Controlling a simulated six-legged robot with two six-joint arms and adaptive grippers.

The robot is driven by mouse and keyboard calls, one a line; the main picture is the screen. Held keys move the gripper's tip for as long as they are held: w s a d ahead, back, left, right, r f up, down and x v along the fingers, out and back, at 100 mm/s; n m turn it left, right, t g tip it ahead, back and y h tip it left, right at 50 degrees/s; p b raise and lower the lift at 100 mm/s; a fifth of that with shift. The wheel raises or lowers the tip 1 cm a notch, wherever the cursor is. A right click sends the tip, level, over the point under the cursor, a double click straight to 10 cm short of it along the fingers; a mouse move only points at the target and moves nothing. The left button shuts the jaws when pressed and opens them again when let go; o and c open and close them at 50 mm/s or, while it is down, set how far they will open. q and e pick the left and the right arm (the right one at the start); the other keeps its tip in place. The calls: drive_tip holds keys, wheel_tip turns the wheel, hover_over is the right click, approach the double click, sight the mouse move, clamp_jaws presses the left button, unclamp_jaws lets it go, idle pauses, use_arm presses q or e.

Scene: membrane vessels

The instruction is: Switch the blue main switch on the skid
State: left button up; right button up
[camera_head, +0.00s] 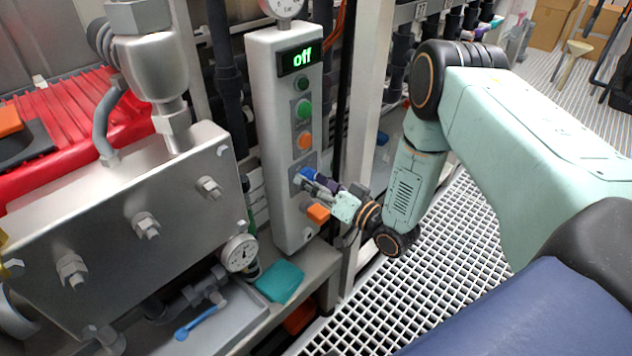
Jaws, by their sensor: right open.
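The blue main switch (305,174) sits low on the front of a tall light-grey control box (270,120) on the skid. My right arm comes in from the right. My left gripper is out of view.
Above the switch are green buttons (304,109) and an orange button (305,140). An orange block-like part (318,213) is just below the gripper. A steel block with bolts (130,220) and a gauge (240,253) stand left. A teal cloth (280,281) lies on the ledge. Grating floor (450,260) is clear.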

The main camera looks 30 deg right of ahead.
drive_tip(key=v, duration=1.2)
idle(0.3)
drive_tip(key=s+a+f+g+h+p, duration=0.1)
drive_tip(key=s+a+f+g+h, duration=0.25)
drive_tip(key=s+f+g, duration=0.8)
drive_tip(key=s+a+r+n+g+h+p, duration=0.1)
drive_tip(key=s+a+g, duration=0.1)
drive_tip(key=s, duration=0.5)
drive_tip(key=s+a+r+n+g+h+p, duration=0.1)
drive_tip(key=s+a+g+p, duration=0.1)
drive_tip(key=s, duration=0.6)
drive_tip(key=shift+a+g, duration=0.55)
drive_tip(key=shift+g, duration=0.2)
